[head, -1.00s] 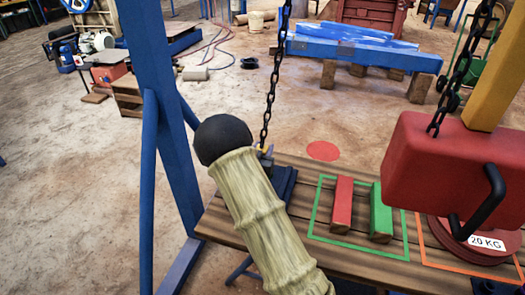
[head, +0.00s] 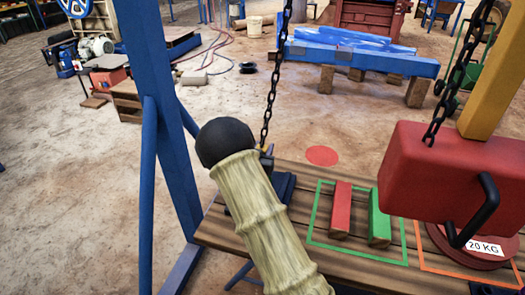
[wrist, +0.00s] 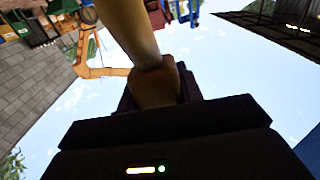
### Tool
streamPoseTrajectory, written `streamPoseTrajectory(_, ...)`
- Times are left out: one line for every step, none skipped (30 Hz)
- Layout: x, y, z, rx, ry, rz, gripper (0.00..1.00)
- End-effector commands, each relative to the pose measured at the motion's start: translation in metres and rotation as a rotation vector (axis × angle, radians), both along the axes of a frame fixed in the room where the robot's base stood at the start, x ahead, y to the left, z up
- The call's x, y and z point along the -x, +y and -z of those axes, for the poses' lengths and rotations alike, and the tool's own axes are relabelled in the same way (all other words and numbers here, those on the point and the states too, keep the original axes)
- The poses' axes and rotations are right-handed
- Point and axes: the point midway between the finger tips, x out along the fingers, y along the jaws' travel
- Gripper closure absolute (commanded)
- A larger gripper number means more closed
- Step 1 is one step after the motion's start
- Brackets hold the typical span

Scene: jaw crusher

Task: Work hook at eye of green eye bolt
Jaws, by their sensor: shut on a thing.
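In the head view, a red block (head: 432,175) hangs from a black chain at the right, with a black hook (head: 478,212) under it. The hook is just above a red weight marked 20 KG (head: 468,248). I cannot make out a green eye bolt in either view. In the wrist view, my gripper (wrist: 158,98) is shut around a tan, rounded piece (wrist: 155,85) with a pale shaft; I cannot tell what it is. My pale arm with a black ball joint crosses the middle of the head view and may hide the gripper there.
A wooden bench (head: 325,262) carries a red bar (head: 341,208) and a green bar (head: 379,217) inside a green outline. A second chain (head: 270,90) hangs beside my arm. A blue post (head: 165,120) stands at the left. Open floor lies further left.

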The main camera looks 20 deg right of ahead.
Motion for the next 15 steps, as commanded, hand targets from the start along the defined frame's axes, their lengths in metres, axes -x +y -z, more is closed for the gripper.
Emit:
streamPoseTrajectory(-0.0012, -0.0009, -0.0044, 0.002, -0.006, 0.001, 1.00)
streamPoseTrajectory(-0.0014, -0.0010, -0.0045, 0.002, -0.006, 0.001, 1.00)
streamPoseTrajectory(-0.0014, -0.0011, -0.0045, 0.002, -0.006, 0.001, 1.00)
streamPoseTrajectory(-0.0014, -0.0011, -0.0043, 0.002, -0.006, 0.001, 1.00)
streamPoseTrajectory(-0.0014, -0.0012, -0.0042, 0.002, -0.006, 0.001, 1.00)
streamPoseTrajectory(-0.0014, -0.0012, -0.0041, 0.002, -0.006, 0.001, 1.00)
streamPoseTrajectory(-0.0014, -0.0012, -0.0041, 0.002, -0.006, 0.001, 1.00)
streamPoseTrajectory(-0.0013, -0.0011, -0.0041, 0.002, -0.006, 0.001, 1.00)
streamPoseTrajectory(-0.0013, -0.0011, -0.0041, 0.002, -0.006, 0.001, 1.00)
streamPoseTrajectory(-0.0014, -0.0012, -0.0041, 0.002, -0.006, 0.001, 1.00)
streamPoseTrajectory(-0.0015, -0.0012, -0.0044, 0.002, -0.006, 0.001, 1.00)
streamPoseTrajectory(-0.0018, -0.0015, -0.0050, 0.002, -0.006, 0.001, 1.00)
streamPoseTrajectory(-0.0022, -0.0018, -0.0057, 0.002, -0.006, 0.001, 1.00)
streamPoseTrajectory(-0.0026, -0.0022, -0.0065, 0.002, -0.006, 0.001, 1.00)
streamPoseTrajectory(-0.0027, -0.0022, -0.0064, 0.002, -0.006, 0.001, 0.60)
